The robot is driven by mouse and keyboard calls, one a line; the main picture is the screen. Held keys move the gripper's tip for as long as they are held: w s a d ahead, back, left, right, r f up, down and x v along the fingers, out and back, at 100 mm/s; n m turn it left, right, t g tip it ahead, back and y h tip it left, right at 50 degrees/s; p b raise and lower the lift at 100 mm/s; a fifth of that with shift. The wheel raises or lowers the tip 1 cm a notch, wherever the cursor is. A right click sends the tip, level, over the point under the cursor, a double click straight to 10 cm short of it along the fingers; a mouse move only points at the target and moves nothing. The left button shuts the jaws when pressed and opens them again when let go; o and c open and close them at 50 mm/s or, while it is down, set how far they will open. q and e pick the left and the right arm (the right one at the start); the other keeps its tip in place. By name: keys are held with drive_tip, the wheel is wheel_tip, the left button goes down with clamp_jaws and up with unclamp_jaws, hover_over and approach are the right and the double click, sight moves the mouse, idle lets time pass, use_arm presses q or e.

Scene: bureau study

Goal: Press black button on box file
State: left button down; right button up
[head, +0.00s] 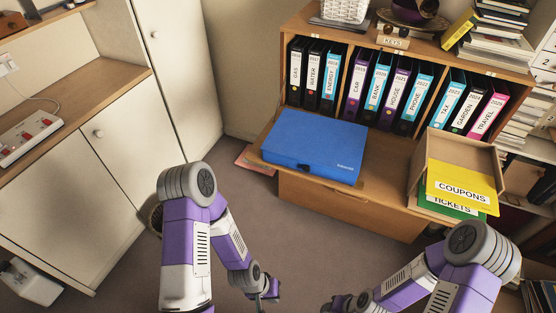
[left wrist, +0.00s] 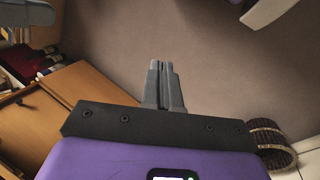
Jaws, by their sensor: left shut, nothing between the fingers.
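A closed blue box file (head: 315,146) lies flat on the fold-down desk surface of the wooden bureau, with a small pale label on its front edge. My left gripper (head: 270,292) is low over the floor, in front of the bureau and apart from the box file. In the left wrist view its two fingers (left wrist: 164,72) are together with nothing between them. My right gripper (head: 331,304) is at the bottom edge of the head view, partly cut off, and its fingers cannot be made out.
A row of labelled binders (head: 365,85) stands in the bureau behind the box file. An open box (head: 481,153) with yellow and green folders stands to its right. White cabinets (head: 75,170) are on the left. A woven basket (left wrist: 270,144) is on the floor. The floor before the bureau is mostly clear.

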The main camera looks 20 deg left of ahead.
use_arm(q)
drive_tip(key=shift+s, duration=0.1)
drive_tip(key=w+d+r+n+t+b, duration=0.1)
drive_tip(key=w+r+n+t, duration=0.25)
drive_tip(key=w+n, duration=0.35)
drive_tip(key=w+d+r+n+t+b, duration=0.1)
drive_tip(key=w+r+n+t, duration=0.1)
drive_tip(key=w+r+n, duration=0.4)
drive_tip(key=w+a+r+n+t+y+b, duration=0.1)
drive_tip(key=w+r+n+t, duration=0.2)
drive_tip(key=w+r+n, duration=0.3)
drive_tip(key=w+a+r+n+t+y+b, duration=0.1)
drive_tip(key=w+r+n, duration=0.5)
drive_tip(key=n, duration=0.7)
wheel_tip(320, 180, up, 3)
drive_tip(key=shift+a+f+t+y, duration=0.1)
drive_tip(key=shift+a+t+y, duration=0.1)
drive_tip(key=shift+t+y, duration=0.6)
drive_tip(key=shift+h, duration=0.3)
